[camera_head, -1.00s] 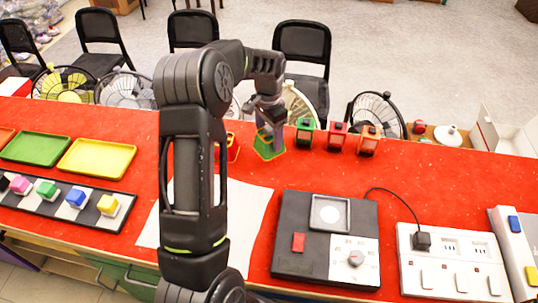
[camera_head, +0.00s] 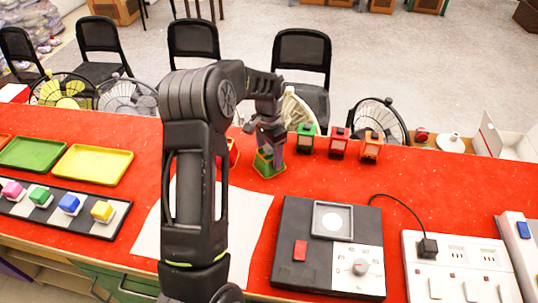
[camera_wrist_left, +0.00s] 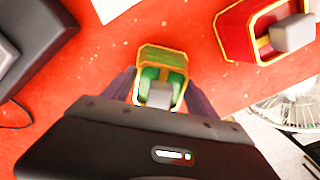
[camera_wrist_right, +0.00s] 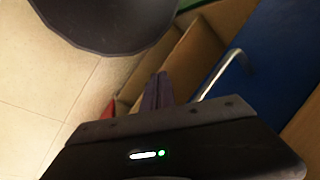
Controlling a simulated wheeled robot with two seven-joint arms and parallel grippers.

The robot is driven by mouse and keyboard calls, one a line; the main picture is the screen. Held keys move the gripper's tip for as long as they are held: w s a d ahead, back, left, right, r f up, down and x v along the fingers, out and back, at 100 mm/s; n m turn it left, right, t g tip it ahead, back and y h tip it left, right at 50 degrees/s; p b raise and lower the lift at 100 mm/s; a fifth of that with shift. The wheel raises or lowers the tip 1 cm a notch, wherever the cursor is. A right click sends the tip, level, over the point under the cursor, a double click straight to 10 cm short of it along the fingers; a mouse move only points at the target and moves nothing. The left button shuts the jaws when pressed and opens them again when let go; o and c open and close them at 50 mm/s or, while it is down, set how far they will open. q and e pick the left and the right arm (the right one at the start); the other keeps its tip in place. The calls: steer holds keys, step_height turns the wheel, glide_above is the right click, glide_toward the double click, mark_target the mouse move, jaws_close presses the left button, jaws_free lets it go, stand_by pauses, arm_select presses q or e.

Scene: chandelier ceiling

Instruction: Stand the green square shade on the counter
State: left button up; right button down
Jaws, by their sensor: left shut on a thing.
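The green square shade (camera_head: 268,168) has yellow edges and is upright at the far part of the red counter (camera_head: 440,185), close to the counter surface. I cannot tell whether its base touches. My left gripper (camera_head: 270,140) comes down over it from above and is shut on it. In the left wrist view the shade (camera_wrist_left: 163,54) sits between the fingers, with a grey knob in its middle. My right gripper shows only in the right wrist view (camera_wrist_right: 157,90), with its fingers together and nothing between them, beside open brown compartments.
A red shade (camera_head: 233,153) is close by, partly hidden by my left arm. Green (camera_head: 306,138), red (camera_head: 338,142) and orange (camera_head: 371,147) lanterns stand to the right. A black panel (camera_head: 300,270) and white sheet (camera_head: 255,215) lie nearer. Fans and chairs stand beyond the edge.

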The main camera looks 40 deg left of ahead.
arm_select(q)
steer(key=shift+f, duration=0.2)
steer(key=o, duration=1.4)
steer(key=shift+o, duration=0.2)
steer(key=shift+r, duration=0.1)
step_height(320, 180, up, 10)
steer(key=p, duration=0.6)
steer(key=shift+r+p, duration=0.15)
steer(key=shift+p, duration=0.2)
steer(key=shift+r, duration=1)
